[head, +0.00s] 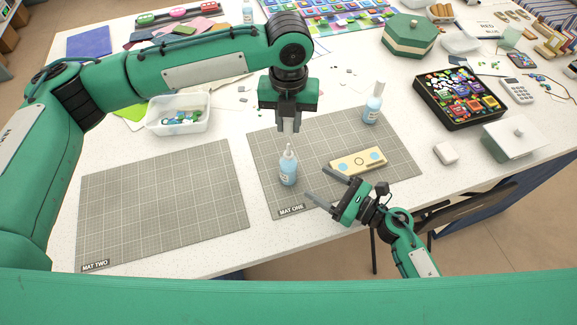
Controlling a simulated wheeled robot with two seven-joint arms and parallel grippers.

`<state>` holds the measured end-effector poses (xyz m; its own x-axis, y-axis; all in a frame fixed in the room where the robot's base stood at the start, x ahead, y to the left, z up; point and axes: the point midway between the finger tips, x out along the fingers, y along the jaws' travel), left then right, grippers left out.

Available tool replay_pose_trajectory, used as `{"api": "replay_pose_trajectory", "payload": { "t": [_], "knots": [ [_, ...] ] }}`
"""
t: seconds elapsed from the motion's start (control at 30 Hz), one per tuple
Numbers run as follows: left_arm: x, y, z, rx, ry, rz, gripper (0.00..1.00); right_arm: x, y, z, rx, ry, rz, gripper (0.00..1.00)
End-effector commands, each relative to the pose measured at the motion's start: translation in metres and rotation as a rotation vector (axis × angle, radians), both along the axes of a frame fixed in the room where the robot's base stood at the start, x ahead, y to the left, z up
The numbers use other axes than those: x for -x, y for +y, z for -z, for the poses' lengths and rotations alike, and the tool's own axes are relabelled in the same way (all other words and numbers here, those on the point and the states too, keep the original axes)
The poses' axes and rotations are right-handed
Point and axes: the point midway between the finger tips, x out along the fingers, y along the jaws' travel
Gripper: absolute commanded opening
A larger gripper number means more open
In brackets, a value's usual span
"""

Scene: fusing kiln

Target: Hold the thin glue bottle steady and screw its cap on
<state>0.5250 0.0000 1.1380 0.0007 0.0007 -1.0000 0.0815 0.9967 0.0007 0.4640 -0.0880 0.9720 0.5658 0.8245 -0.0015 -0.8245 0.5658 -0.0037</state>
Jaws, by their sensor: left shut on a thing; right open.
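A glue bottle (288,170) with pale blue liquid and a bare white nozzle stands upright on mat one (262,150). A second blue bottle (372,108) with a tall pale cap stands at the mat's back right. I cannot read which label says thin. My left gripper (288,127) points down just above the front bottle's nozzle, shut on a small pale piece that looks like the cap, mostly hidden by the fingers. My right gripper (317,186) is open and empty, low to the right of the front bottle, its fingers pointing towards it and apart from it.
A cream block with blue dots (344,164) lies on mat one, near my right gripper. Mat two (160,200) is empty. A clear tub of glass pieces (160,123) stands behind it. A white block (446,153) and a lidded white box (512,145) are at right.

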Motion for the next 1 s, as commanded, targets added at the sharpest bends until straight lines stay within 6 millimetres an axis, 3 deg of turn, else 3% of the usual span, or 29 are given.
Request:
{"api": "replay_pose_trajectory", "payload": {
  "t": [0.43,1.0],
  "knots": [
    [0.0,0.0,0.0,0.0,0.0,0.0,0.01,-0.007,0.01,0.0,-0.003,0.001,0.002,0.67],
    [0.0,0.0,0.0,0.0,0.0,0.0,0.01,-0.062,0.088,0.0,-0.004,0.002,0.003,0.67]
  ]
}}
